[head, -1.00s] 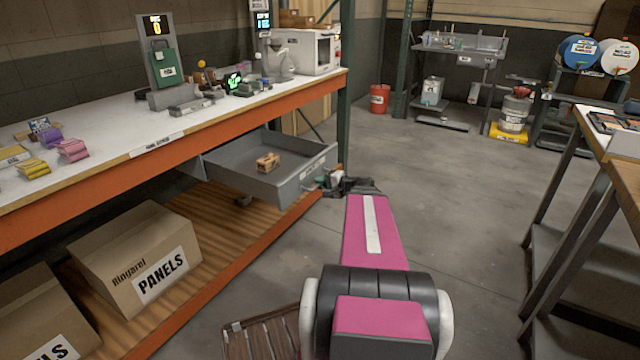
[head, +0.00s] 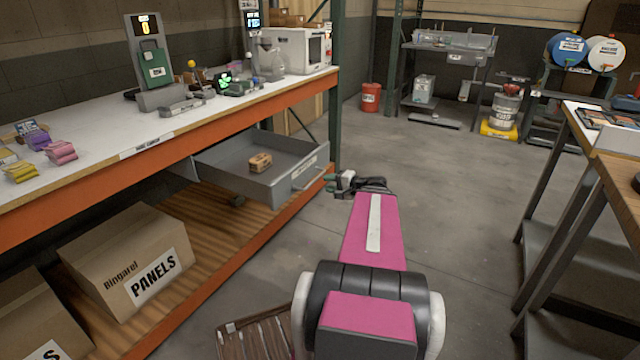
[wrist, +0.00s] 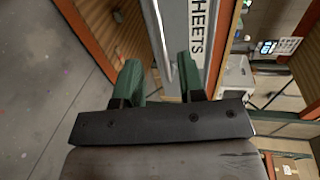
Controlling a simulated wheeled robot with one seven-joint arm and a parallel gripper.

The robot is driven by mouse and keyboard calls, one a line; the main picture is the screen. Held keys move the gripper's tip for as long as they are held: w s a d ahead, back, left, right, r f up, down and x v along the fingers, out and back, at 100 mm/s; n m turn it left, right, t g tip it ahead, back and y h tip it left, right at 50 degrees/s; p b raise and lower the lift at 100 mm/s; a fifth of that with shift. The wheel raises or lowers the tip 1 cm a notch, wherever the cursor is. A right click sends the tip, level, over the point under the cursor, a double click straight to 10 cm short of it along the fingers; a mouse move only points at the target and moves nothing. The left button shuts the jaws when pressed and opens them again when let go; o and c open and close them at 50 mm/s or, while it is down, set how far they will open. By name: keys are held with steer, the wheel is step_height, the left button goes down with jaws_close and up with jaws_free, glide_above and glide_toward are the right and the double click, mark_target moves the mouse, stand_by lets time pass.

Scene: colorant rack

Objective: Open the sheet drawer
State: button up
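The sheet drawer (head: 245,178) is a grey metal drawer under the workbench, and it stands pulled out well past the bench edge. Its front carries a bar handle (head: 308,176) and a white label reading SHEETS (wrist: 197,30) in the wrist view. A small brown block (head: 260,162) lies inside the drawer. My gripper (head: 330,183) is just right of the handle in the head view, with a small gap between them. In the wrist view its green fingers (wrist: 157,78) are spread with nothing gripped, and the handle bar lies beyond them, lined up with the gap.
The workbench (head: 110,140) with an orange beam runs along the left. Boxes marked PANELS (head: 125,260) sit on its lower shelf. A green rack post (head: 335,100) stands behind the drawer. Another table (head: 590,125) stands at the right. The floor between is mostly clear.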

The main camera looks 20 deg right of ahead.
steer(key=shift+v, duration=1.8)
steer(key=shift+s, duration=0.1)
